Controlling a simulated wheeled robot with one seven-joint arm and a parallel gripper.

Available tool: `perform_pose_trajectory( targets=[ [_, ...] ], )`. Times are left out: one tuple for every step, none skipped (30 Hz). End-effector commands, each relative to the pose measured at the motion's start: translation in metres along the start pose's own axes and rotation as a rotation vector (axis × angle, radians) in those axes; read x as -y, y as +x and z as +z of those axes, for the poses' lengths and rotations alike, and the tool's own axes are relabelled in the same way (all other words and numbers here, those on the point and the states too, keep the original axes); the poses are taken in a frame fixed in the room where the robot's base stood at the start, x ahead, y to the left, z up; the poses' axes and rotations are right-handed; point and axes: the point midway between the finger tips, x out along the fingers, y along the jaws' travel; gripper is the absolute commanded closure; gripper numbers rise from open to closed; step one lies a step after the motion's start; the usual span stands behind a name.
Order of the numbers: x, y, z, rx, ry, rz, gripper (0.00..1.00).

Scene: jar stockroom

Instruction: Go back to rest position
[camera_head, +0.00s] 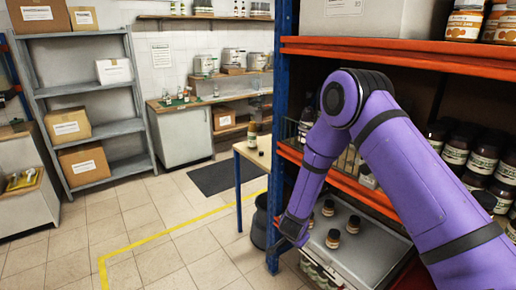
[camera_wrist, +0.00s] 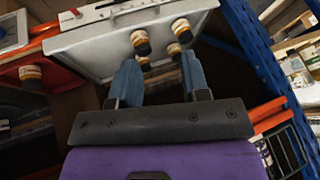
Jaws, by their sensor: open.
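My purple arm reaches down from the right in the head view to my gripper (camera_head: 293,232), low beside the blue post at the rack's left end. In the wrist view my gripper (camera_wrist: 158,74) has its two blue fingers spread apart with nothing held between them. Several small dark-lidded jars stand on a grey tray (camera_head: 370,262) on a low level of the rack, including a jar (camera_head: 353,224) and a nearer jar (camera_head: 332,239). The wrist view shows the tray (camera_wrist: 95,47) and jars beyond the fingertips, one jar (camera_wrist: 140,40) near the left finger.
Orange shelf edges (camera_head: 400,58) and the blue post (camera_head: 281,120) stand close to my arm. Dark jars (camera_head: 483,160) fill the right shelf. A small table (camera_head: 250,155) and black bin (camera_head: 262,225) stand left of the post. Tiled floor (camera_head: 180,225) with yellow tape is clear.

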Motion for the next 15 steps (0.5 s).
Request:
perform_pose_trajectory(
  targets=[
    [0.011, -0.019, -0.015, 0.011, -0.008, -0.029, 0.57],
    [0.015, -0.029, -0.022, 0.019, -0.016, -0.045, 0.57],
    [0.021, -0.042, -0.032, 0.030, -0.025, -0.064, 0.57],
    [0.025, -0.052, -0.038, 0.039, -0.035, -0.078, 0.57],
    [0.029, -0.062, -0.044, 0.047, -0.044, -0.092, 0.57],
    [0.034, -0.076, -0.053, 0.057, -0.057, -0.111, 0.57],
    [0.036, -0.086, -0.059, 0.064, -0.066, -0.124, 0.57],
    [0.039, -0.097, -0.065, 0.072, -0.077, -0.136, 0.57],
    [0.042, -0.111, -0.073, 0.081, -0.089, -0.152, 0.57],
    [0.043, -0.122, -0.079, 0.087, -0.101, -0.165, 0.57],
    [0.045, -0.132, -0.084, 0.093, -0.111, -0.175, 0.57],
    [0.046, -0.147, -0.090, 0.101, -0.127, -0.190, 0.57],
    [0.047, -0.158, -0.096, 0.107, -0.138, -0.201, 0.57],
    [0.047, -0.169, -0.101, 0.111, -0.150, -0.211, 0.57],
    [0.046, -0.183, -0.107, 0.118, -0.165, -0.223, 0.57]
  ],
)
